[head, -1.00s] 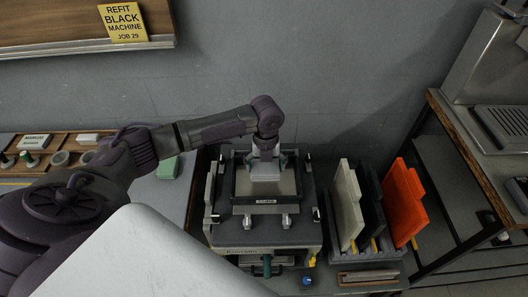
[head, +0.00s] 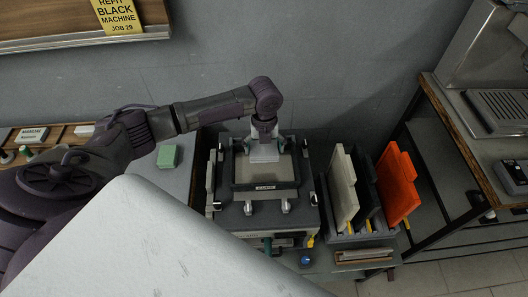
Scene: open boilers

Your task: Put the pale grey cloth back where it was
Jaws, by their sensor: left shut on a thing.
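My left gripper (head: 265,137) points down over the boiler machine (head: 265,215) in the middle of the head view. It is shut on a small pale grey piece, which looks like the pale grey cloth (head: 264,154). The cloth is at the gripper's tips, over the far part of the machine's framed top plate (head: 283,170). I cannot tell whether the cloth touches the plate. The gripper hides part of the cloth. My right gripper is not in view.
A green block (head: 168,156) lies on the bench left of the machine. Right of it, a rack holds upright cream (head: 343,188), black (head: 370,190) and orange (head: 398,188) panels. A wooden tray (head: 65,135) with small items is at left. The wall is behind.

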